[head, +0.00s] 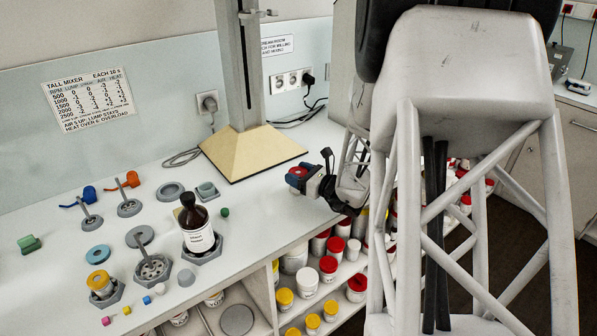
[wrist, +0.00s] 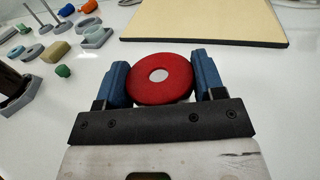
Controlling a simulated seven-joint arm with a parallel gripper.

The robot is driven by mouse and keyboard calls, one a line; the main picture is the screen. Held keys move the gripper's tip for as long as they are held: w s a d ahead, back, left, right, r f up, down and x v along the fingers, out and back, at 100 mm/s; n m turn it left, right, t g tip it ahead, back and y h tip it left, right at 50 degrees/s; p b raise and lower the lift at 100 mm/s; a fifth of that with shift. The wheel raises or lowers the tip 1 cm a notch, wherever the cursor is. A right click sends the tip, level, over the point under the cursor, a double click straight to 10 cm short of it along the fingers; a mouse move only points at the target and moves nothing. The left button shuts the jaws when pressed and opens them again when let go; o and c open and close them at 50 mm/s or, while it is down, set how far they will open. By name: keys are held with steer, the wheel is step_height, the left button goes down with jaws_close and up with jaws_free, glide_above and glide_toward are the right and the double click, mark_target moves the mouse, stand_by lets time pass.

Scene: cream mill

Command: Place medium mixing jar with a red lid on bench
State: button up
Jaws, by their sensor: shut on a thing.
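My gripper (head: 311,182) is over the front part of the white bench (head: 262,199), to the right of the brown bottle. In the wrist view, the two blue fingers of my gripper (wrist: 161,84) are shut on the sides of a round red lid (wrist: 177,88) with a pale centre. Only a bit of red (head: 298,172) shows between the fingers in the head view. The bench top also fills the wrist view (wrist: 270,80).
A mixer stand with a beige base (head: 250,150) is behind my gripper. A brown bottle (head: 195,218) stands to the left among grey fittings and small coloured parts. Shelves below the bench hold several red-lidded jars (head: 328,264) and yellow-lidded jars (head: 285,297). Bench around the lid is clear.

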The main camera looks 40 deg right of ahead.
steer(key=shift+f, duration=0.2)
steer(key=o, duration=1)
steer(key=shift+r, duration=0.15)
steer(key=shift+v, duration=6)
steer(key=shift+c, duration=0.3)
